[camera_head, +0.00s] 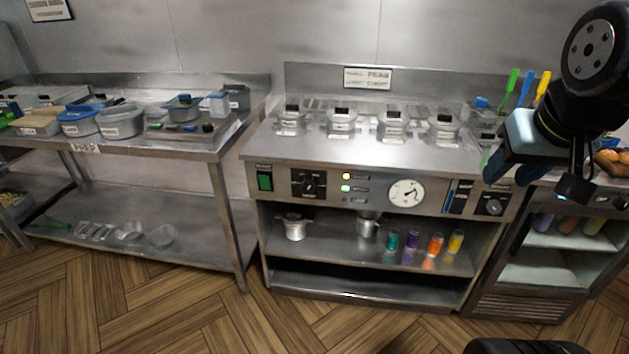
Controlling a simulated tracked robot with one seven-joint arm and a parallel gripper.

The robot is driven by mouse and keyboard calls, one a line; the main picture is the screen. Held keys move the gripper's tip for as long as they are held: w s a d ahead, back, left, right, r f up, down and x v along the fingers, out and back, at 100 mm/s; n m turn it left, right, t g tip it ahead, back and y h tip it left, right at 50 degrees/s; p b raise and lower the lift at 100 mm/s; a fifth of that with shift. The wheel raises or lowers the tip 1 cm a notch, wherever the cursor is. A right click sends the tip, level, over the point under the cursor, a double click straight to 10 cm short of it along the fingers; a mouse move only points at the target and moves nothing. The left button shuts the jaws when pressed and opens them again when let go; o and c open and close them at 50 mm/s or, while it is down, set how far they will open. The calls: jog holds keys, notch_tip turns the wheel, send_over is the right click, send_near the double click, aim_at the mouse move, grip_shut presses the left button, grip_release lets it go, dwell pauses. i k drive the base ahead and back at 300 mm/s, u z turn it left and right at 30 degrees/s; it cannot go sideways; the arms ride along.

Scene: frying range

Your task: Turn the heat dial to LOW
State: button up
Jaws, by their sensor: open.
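The steel frying range (380,152) stands in the middle, with a control panel along its front. A black rotary dial (309,184) sits on a dark plate at the panel's left. A second round dial (492,206) sits at the panel's right end. The pictures do not show which is the heat dial, and the markings and pointer settings are too small to read. My gripper (532,182) is at the upper right, open and apparently empty. It hangs in front of the range's right end, apart from the left dial, and partly hides the area behind it.
The panel also has a green switch (265,181), indicator lights (346,188) and a round white gauge (406,193). Several lidded pots stand on top. Coloured bottles (436,243) are on the shelf below. A steel table (190,147) with containers stands left.

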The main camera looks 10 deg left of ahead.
aim_at(308, 186)
jog(key=i, duration=0.85)
jog(key=u, duration=0.05)
